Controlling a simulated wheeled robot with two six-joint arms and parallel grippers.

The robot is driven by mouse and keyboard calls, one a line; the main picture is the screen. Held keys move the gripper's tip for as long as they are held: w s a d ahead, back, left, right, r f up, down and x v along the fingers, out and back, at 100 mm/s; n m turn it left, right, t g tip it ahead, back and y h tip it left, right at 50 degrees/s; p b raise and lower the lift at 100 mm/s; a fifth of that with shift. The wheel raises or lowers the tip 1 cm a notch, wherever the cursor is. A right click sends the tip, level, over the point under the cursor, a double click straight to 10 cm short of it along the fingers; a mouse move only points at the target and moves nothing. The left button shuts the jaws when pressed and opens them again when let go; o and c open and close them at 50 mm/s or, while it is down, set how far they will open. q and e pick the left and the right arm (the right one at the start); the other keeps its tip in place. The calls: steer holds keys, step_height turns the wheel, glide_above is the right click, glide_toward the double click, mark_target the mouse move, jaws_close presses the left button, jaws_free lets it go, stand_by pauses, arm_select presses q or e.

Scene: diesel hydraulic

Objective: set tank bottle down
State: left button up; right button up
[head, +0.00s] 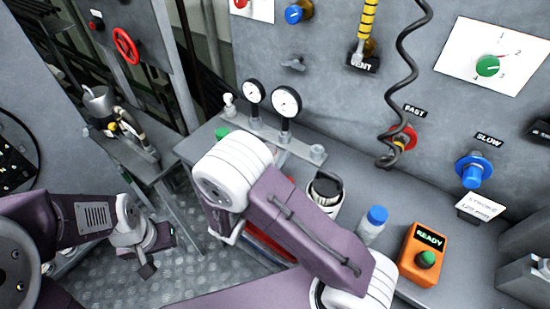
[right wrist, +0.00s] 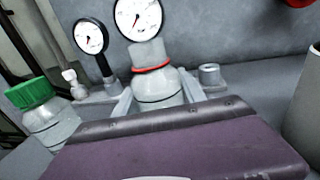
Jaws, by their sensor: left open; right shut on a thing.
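My right gripper (right wrist: 156,97) is shut on a pale, translucent bottle (right wrist: 153,82) with a red ring round its neck, which I take to be the tank bottle. The bottle looks roughly upright, in front of the gauges. I cannot tell whether its base touches the bench, because the purple gripper body hides its lower part. My left gripper (head: 146,262) is open and empty, low at the left over the metal floor.
A green-capped bottle (right wrist: 40,112) stands left of the held one. Two dial gauges (head: 286,102) stand behind on the grey bench. A blue-capped bottle (head: 373,223), a dark-topped container (head: 325,192) and an orange READY box (head: 423,255) stand to the right. A coiled black cord (head: 404,70) hangs above.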

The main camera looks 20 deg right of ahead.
steer(key=shift+w+f, duration=0.1)
steer(key=shift+f, duration=0.3)
steer(key=shift+f, duration=0.15)
steer(key=o, duration=1.4)
